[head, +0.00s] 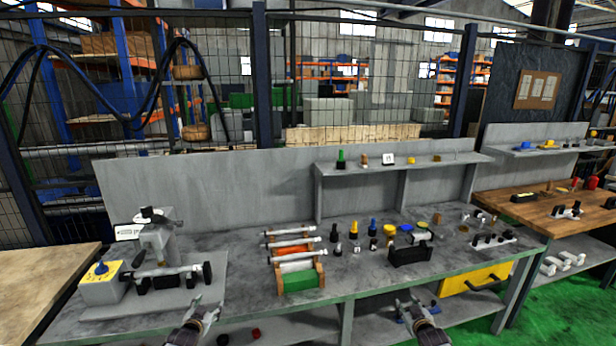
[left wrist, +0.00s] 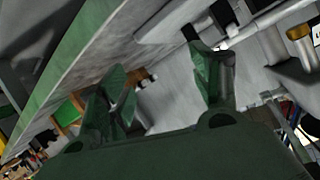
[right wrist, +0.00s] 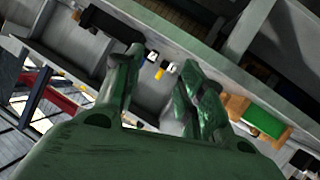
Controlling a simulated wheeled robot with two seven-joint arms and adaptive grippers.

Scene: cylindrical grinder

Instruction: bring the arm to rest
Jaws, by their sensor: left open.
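My left gripper (head: 196,312) is at the front edge of the grey workbench (head: 300,308), below the grinder at the left. In the left wrist view its green fingers (left wrist: 165,85) are apart with nothing between them. My right gripper (head: 414,302) is in front of the bench's front edge, left of the yellow drawer (head: 474,281). In the right wrist view its fingers (right wrist: 160,62) stand apart, and I see nothing held between them. Both grippers appear clear of the objects on the bench.
The small cylindrical grinder (head: 160,240) stands on the bench at left. A wooden rack (head: 301,283) with white-ended cylinders sits mid-bench. Several small coloured parts and a black holder (head: 410,255) are to its right. A wooden table (head: 40,285) is at far left.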

